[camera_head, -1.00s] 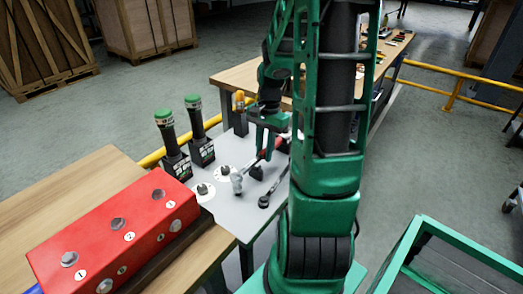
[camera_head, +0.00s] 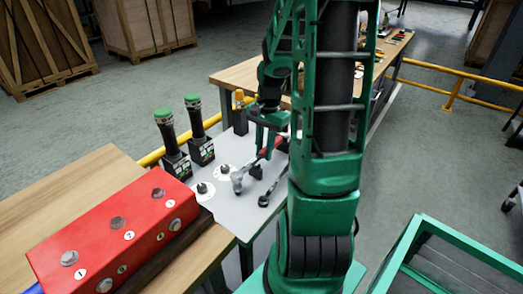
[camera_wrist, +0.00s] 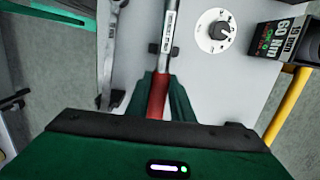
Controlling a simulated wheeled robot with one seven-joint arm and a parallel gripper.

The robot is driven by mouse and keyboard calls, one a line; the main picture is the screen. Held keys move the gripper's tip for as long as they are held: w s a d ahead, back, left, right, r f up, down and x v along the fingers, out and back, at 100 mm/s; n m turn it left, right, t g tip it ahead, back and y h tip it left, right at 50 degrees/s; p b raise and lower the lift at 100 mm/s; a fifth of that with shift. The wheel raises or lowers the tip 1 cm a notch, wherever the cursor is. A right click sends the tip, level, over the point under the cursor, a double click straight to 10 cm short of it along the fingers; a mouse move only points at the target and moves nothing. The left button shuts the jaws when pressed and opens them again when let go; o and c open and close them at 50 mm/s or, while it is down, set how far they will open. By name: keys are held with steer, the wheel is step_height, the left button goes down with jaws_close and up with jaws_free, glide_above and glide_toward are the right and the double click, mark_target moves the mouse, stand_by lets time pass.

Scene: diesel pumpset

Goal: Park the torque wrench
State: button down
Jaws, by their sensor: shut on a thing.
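The torque wrench has a red grip (camera_wrist: 157,95) and a silver shaft (camera_wrist: 167,32). My gripper (camera_wrist: 158,92) is shut on the red grip in the wrist view. In the head view my gripper (camera_head: 267,148) is over the grey-white panel (camera_head: 238,150), and the wrench's silver head (camera_head: 238,181) points to the lower left. A black holder (camera_head: 256,172) stands on the panel by the shaft; it also shows in the wrist view (camera_wrist: 153,48) on both sides of the shaft. I cannot tell whether the wrench touches it.
A second wrench (camera_head: 272,190) lies beside it, to the right. A red block with bolts (camera_head: 115,235) is on the wooden bench at the left.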

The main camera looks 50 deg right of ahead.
steer(key=shift+f, duration=0.95)
stand_by(0.5)
steer(key=c, duration=1.5)
jaws_free()
steer(key=shift+o, duration=0.2)
steer(key=r, duration=0.7)
steer(key=d+r, duration=0.1)
steer(key=r, duration=0.2)
steer(key=shift+w+r, duration=0.15)
steer(key=shift+r, duration=0.15)
